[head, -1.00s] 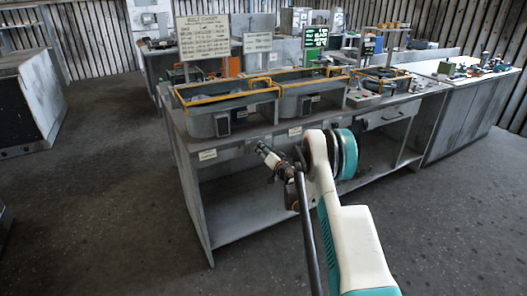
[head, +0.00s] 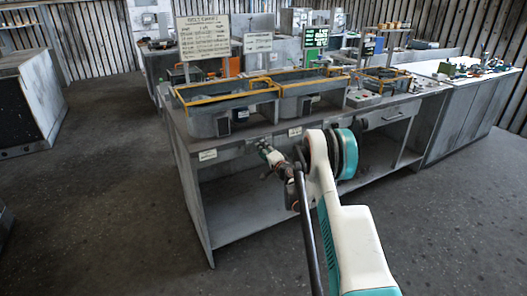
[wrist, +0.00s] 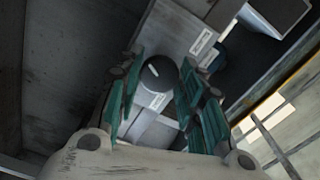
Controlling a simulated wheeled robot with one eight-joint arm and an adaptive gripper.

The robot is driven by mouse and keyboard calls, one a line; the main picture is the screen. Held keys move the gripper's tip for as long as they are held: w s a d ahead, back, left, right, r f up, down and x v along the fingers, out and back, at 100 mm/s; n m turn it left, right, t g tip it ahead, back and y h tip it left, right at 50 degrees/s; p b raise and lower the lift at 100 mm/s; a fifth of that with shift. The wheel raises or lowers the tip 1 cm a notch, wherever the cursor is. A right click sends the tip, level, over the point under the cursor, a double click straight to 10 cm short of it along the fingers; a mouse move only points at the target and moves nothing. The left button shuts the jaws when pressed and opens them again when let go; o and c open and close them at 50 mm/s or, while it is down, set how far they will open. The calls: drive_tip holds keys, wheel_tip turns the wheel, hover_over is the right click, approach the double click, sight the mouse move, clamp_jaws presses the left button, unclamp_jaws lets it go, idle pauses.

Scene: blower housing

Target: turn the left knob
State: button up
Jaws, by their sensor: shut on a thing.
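The left knob (wrist: 158,72) is a dark round knob with a short white mark, on the grey bench front in the wrist view. My gripper (wrist: 160,88) has its teal fingers on either side of the knob, shut on it. In the head view my gripper (head: 264,147) is at the front edge of the bench, below the left basin. The knob is hidden behind the gripper there.
A long side bench (head: 455,125) stands at the right.

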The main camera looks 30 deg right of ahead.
drive_tip(key=shift+m, duration=0.5)
drive_tip(key=o, duration=1.1)
drive_tip(key=shift+c, duration=0.2)
drive_tip(key=s, duration=1.2)
drive_tip(key=shift+d, duration=0.2)
